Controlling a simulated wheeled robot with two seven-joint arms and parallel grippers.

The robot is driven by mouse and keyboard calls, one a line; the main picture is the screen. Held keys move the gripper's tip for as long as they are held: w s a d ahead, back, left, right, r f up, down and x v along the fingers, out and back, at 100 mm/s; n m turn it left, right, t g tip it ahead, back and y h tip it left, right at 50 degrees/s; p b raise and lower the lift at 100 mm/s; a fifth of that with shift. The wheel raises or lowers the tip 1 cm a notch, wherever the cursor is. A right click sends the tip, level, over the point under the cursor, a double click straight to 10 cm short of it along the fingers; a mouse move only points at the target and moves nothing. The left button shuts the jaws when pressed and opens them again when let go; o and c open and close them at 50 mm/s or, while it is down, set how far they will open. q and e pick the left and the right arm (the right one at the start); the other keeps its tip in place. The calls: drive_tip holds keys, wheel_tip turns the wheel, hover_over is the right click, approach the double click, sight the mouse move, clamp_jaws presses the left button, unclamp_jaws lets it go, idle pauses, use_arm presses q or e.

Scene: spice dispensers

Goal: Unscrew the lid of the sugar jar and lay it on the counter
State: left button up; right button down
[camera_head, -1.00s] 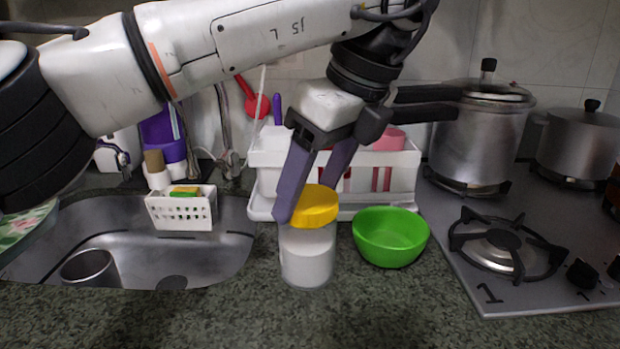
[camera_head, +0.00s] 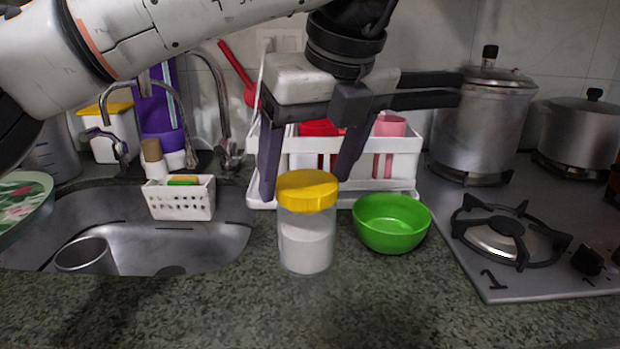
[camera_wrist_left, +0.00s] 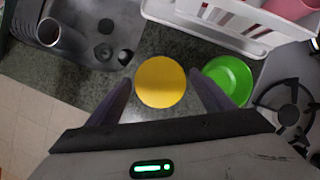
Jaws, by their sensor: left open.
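The sugar jar (camera_head: 306,245) is clear, partly filled with white sugar, and stands upright on the counter (camera_head: 230,310). Its yellow lid (camera_head: 307,191) sits on top of the jar; in the left wrist view the lid (camera_wrist_left: 160,82) shows from above as a round disc. My left gripper (camera_head: 304,188) is open above and around the lid, with one finger to its left and the other to its right and slightly behind. In the left wrist view the fingers (camera_wrist_left: 161,98) flank the lid with gaps on both sides. My right gripper is not in view.
A green bowl (camera_head: 391,224) stands close to the right of the jar. A white dish rack (camera_head: 405,160) is behind it. The sink (camera_head: 215,245) is left, the stove (camera_head: 500,283) right. Counter in front of the jar is clear.

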use_arm(q)
drive_tip(key=shift+a+f+m+h, duration=0.15)
drive_tip(key=shift+m+h, duration=0.25)
drive_tip(key=shift+m, duration=0.5)
drive_tip(key=m+h, duration=0.1)
drive_tip(key=m, duration=0.2)
drive_tip(key=shift+t+b, duration=0.3)
drive_tip(key=m+h, duration=0.1)
drive_tip(key=m, duration=0.2)
drive_tip(key=shift+a+r, duration=0.1)
drive_tip(key=shift+r, duration=0.1)
drive_tip(key=m+h+p, duration=0.1)
drive_tip(key=m, duration=0.2)
drive_tip(key=shift+m+g+h+p, duration=0.6)
drive_tip(key=shift+m+h+p, duration=0.15)
drive_tip(key=shift+m, duration=0.75)
